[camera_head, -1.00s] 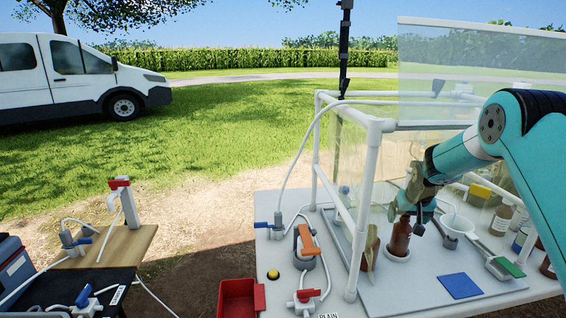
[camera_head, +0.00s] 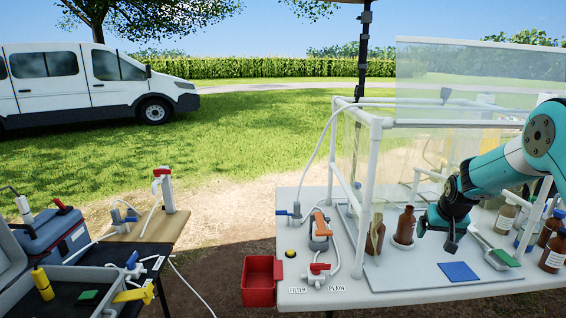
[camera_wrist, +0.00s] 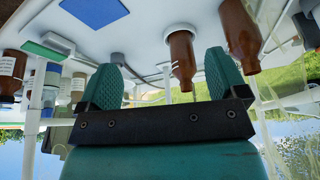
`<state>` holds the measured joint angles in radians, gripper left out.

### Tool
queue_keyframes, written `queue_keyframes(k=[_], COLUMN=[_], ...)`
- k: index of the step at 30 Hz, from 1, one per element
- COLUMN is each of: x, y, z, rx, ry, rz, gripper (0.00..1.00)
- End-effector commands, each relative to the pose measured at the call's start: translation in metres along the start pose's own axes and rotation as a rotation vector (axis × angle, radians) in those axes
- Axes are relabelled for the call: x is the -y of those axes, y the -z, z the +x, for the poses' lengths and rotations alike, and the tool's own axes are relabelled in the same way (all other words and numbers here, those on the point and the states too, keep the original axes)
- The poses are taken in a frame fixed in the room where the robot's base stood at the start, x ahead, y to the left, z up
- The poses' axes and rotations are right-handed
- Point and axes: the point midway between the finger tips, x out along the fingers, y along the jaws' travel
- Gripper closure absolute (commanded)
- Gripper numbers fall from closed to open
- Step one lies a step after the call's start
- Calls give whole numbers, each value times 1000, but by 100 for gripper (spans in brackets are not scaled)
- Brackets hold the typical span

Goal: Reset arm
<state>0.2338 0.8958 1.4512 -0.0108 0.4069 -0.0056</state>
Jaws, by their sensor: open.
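My gripper (camera_head: 437,232) is inside the clear-walled frame at the right, above the white table, with its jaws pointing down. In the wrist view my gripper (camera_wrist: 163,80) shows two teal fingers spread apart with nothing between them. A brown bottle (camera_head: 405,226) stands upright in a round white holder just left of my gripper, apart from it. A second brown bottle (camera_head: 375,236) stands further left, by the frame post. Both bottles also show in the wrist view, the nearer one (camera_wrist: 182,58) in its holder.
A white pipe frame (camera_head: 368,205) with clear panels surrounds my arm. A blue square (camera_head: 458,271) and a green-handled scoop (camera_head: 497,256) lie on the table (camera_head: 420,285). Brown labelled bottles (camera_head: 553,256) stand at the right. A red bin (camera_head: 262,283) hangs at the left edge.

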Motion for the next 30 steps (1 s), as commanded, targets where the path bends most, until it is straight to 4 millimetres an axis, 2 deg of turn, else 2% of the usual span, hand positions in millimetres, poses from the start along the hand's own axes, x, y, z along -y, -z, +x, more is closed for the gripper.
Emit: queue_keyframes(k=[11,14,19,23,26,27,30], x=[62,82,121,158,181,187,195], y=[-16,-28,-62,-114,-173,-198,-261], z=[-58,-83,-137,-197,-247,-266,-303], rx=[26,39,72,112,153,170,211], ry=[83,115,186,266,337,363,424], rz=[-96,-134,-220,-326,-429,-472,-571], gripper=[9,9,9,9,9,9,9])
